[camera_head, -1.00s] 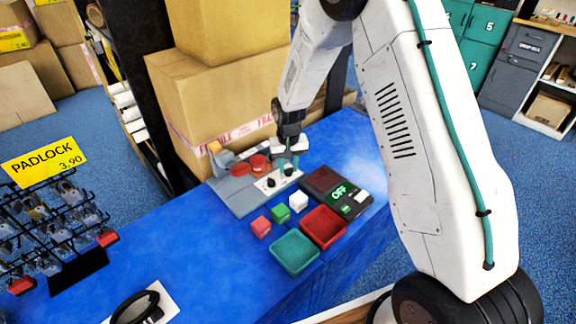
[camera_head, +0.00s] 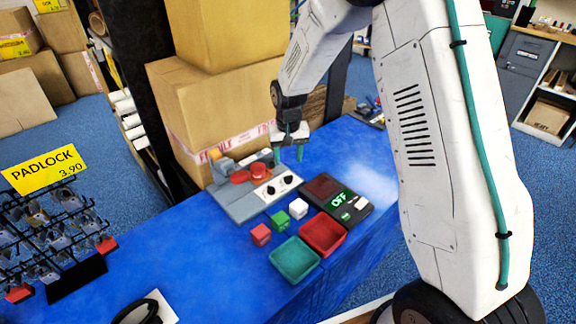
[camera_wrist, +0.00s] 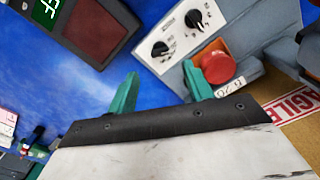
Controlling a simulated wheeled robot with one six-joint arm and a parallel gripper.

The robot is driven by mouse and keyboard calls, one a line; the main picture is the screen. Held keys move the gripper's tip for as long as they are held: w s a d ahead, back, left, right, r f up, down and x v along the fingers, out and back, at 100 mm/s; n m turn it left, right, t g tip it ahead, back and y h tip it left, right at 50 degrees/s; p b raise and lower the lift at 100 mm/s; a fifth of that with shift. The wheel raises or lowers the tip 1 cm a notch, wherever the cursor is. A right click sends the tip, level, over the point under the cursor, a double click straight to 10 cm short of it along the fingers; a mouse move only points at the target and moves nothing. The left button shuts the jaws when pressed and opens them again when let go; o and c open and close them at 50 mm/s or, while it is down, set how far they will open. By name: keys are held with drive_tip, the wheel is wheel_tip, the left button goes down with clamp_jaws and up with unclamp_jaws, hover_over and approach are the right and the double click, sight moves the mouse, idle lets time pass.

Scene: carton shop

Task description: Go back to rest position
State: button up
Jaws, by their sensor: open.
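My gripper (camera_head: 289,153) is open and empty. In the head view it hangs above the back of the blue table, just past a grey panel with two black knobs (camera_head: 276,187) and a red button (camera_head: 259,170). In the wrist view its teal fingertips (camera_wrist: 160,92) stand apart with blue table between them. The knob panel (camera_wrist: 180,33) and the red button (camera_wrist: 217,67) lie beyond the fingers there, the button close to the right finger.
A dark device reading OFF (camera_head: 337,199), a red tray (camera_head: 323,234), a teal tray (camera_head: 294,260) and red, green and white cubes (camera_head: 279,220) stand on the table (camera_head: 190,245). Cardboard boxes (camera_head: 215,100) rise behind the panel. A padlock rack (camera_head: 55,235) is at left.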

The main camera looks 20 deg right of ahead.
drive_tip(key=shift+r, duration=0.4)
drive_tip(key=s+d+r, duration=0.1)
drive_tip(key=s+r, duration=0.7)
drive_tip(key=s, duration=0.4)
drive_tip(key=s+d+r+n+t, duration=0.1)
drive_tip(key=s+r, duration=0.7)
drive_tip(key=s, duration=0.5)
drive_tip(key=s+d+r, duration=0.1)
drive_tip(key=s+r, duration=0.7)
drive_tip(key=s, duration=0.5)
drive_tip(key=shift+d, duration=0.15)
